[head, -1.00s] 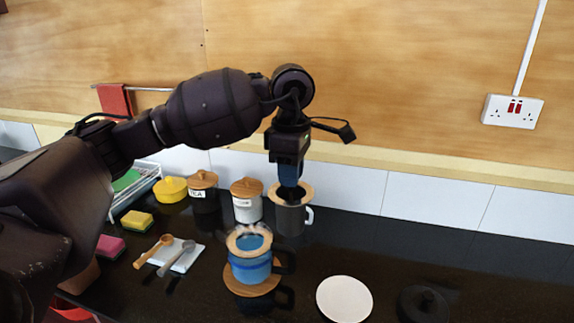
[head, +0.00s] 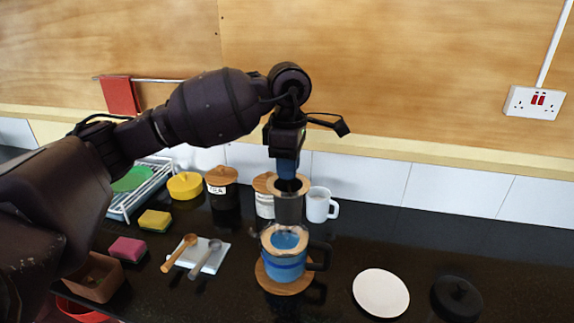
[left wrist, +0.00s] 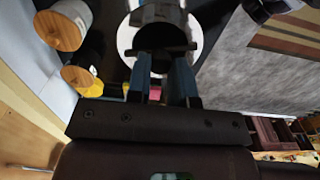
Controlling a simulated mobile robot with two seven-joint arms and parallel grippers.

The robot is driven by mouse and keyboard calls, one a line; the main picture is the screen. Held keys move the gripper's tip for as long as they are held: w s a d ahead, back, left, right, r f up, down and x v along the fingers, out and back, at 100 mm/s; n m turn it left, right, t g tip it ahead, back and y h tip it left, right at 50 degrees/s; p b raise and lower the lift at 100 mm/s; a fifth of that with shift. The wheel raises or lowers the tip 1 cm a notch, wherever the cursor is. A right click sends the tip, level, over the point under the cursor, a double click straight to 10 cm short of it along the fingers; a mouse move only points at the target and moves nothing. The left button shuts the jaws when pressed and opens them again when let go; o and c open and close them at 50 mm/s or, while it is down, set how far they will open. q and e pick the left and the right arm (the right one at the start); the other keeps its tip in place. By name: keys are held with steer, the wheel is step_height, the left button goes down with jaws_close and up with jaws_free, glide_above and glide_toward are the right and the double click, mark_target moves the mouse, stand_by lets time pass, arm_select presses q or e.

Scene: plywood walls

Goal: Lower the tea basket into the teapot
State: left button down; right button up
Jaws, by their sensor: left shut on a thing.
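The tea basket (head: 289,209) is a dark cylinder with a pale wooden rim. My left gripper (head: 287,170) is shut on it from above and holds it upright. The teapot (head: 284,269) is blue with a dark handle at its right and a pale wooden collar around its open top. It stands on a round wooden trivet (head: 270,284). In the head view the basket's lower end shows just above the teapot's opening, apart from it; the exact depth between them is hard to tell. In the left wrist view the blue fingers (left wrist: 163,80) show. My right gripper is not in view.
A white mug (head: 318,208), a white canister (head: 264,208) and a TEA canister (head: 222,200) stand close behind. A white plate (head: 381,293) and a black lid (head: 457,297) lie at the right. Spoons rest on a white tray (head: 213,256). Sponges are further left.

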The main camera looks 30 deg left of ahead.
arm_select(q)
steer(key=shift+w+a+f+b, duration=0.1)
steer(key=shift+a+f+b, duration=0.2)
steer(key=shift+a+f, duration=0.3)
steer(key=shift+d+f+b, duration=0.1)
steer(key=shift+f+b, duration=0.45)
steer(key=shift+f, duration=1.25)
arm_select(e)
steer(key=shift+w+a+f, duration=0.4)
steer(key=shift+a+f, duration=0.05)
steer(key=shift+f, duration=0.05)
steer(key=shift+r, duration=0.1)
arm_select(q)
steer(key=shift+b, duration=0.4)
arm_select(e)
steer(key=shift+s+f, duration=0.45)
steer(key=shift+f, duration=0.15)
